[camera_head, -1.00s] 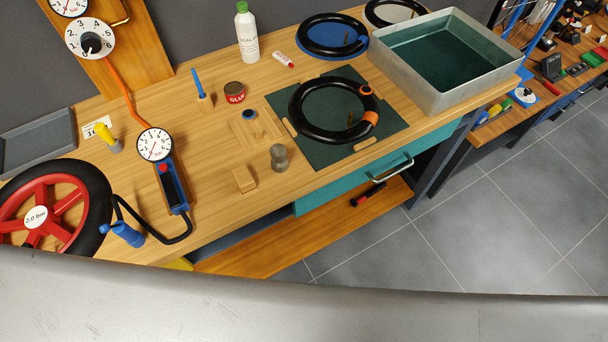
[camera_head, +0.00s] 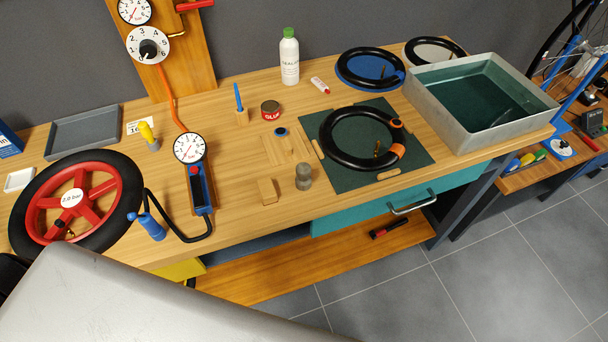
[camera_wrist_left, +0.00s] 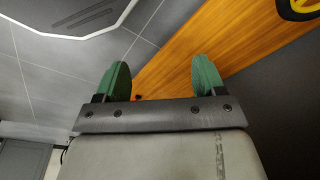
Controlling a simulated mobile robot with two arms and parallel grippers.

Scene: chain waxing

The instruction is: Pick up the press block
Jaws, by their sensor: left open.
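A small wooden block (camera_head: 267,190), which looks like the press block, sits on the workbench (camera_head: 235,215) near its front edge. A grey weight-like cylinder (camera_head: 303,176) stands just right of it. In the left wrist view my left gripper (camera_wrist_left: 162,80) is open, its two green fingers wide apart with nothing between them. It hangs over the floor and a lower wooden shelf, apart from the block. The block is not in that view. My right gripper is not in view.
A green mat (camera_head: 350,183) with a black tube ring (camera_head: 334,153) lies right of the block. A metal basin (camera_head: 450,131) stands farther right. A red wheel (camera_head: 98,190) and a pump gauge (camera_head: 189,148) are to the left. Bare wood lies around the block.

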